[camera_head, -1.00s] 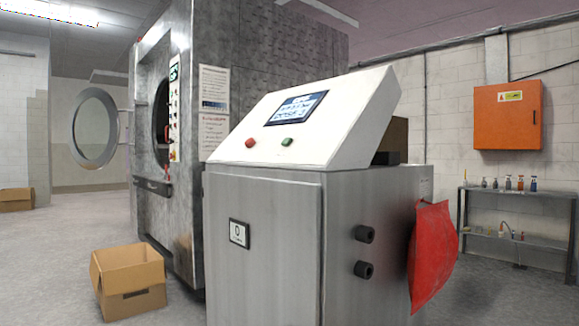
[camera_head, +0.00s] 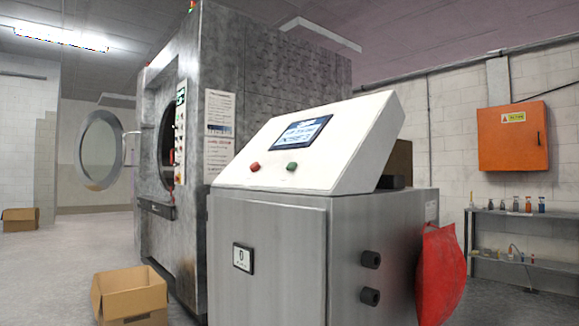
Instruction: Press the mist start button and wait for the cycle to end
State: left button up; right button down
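A steel control cabinet (camera_head: 268,258) with a sloped white console (camera_head: 352,130) stands in front of me. The console carries a lit screen (camera_head: 301,132), a red button (camera_head: 255,166) and a green button (camera_head: 292,166). The labels are too small to read, so I cannot tell which button is the mist start. Behind the cabinet is the large grey washer (camera_head: 268,80). Its round glass door (camera_head: 101,150) is swung open to the left, and small controls (camera_head: 180,135) line its front edge. Neither of my grippers shows in the view.
An open cardboard box (camera_head: 130,298) sits on the floor left of the cabinet; another box (camera_head: 20,219) is at the far left. A red bag (camera_head: 440,272) hangs on the cabinet's right side. A shelf with bottles (camera_head: 530,235) and an orange wall box (camera_head: 512,137) are at right.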

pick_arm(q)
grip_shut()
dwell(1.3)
